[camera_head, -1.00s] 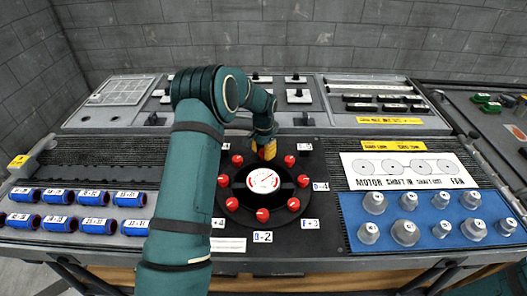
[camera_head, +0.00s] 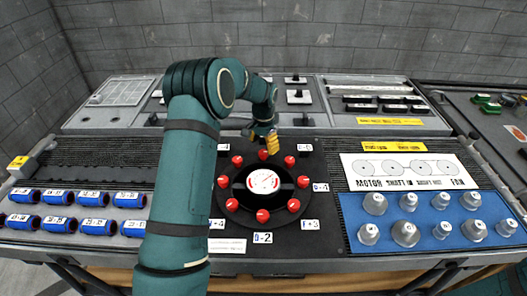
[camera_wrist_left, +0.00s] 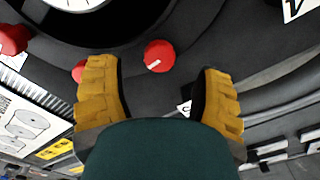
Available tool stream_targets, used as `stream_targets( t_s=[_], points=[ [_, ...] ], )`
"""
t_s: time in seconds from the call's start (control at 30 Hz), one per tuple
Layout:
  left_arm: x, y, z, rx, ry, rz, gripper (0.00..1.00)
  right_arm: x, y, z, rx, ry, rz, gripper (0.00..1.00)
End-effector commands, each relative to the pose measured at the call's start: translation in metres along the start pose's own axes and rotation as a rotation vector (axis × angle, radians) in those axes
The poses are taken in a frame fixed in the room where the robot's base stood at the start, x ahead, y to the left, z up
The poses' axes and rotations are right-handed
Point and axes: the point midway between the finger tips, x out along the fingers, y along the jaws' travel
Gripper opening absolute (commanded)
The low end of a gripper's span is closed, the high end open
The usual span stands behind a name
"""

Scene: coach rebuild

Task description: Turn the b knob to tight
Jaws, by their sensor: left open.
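A black round dial plate (camera_head: 240,190) bears a ring of several red knobs around a white-faced gauge (camera_head: 263,181). White label cards stand around it, and I cannot tell from their small print which knob is b. My left gripper (camera_head: 264,143), with yellow fingers, is above the far side of the ring, close to the far red knob (camera_head: 264,155). In the left wrist view the open fingers (camera_wrist_left: 160,98) have a red knob (camera_wrist_left: 159,56) in the gap ahead of them, apart from both. A second red knob (camera_wrist_left: 79,71) is partly hidden by the left finger. My right gripper is out of view.
Blue cylinders (camera_head: 88,198) lie in rows at the left. Grey knobs stand on a blue mat (camera_head: 455,236) at the right, below a white motor and fan panel (camera_head: 410,170). Black switches (camera_head: 299,97) are on the raised panel behind.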

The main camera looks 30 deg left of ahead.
Motion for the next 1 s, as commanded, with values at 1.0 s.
stream_targets(
  t_s=[1.0],
  points=[
    [-0.081, 0.001, 0.000, 0.001, -0.001, 0.001, 0.67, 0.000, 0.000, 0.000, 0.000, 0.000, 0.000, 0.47]
  ],
)
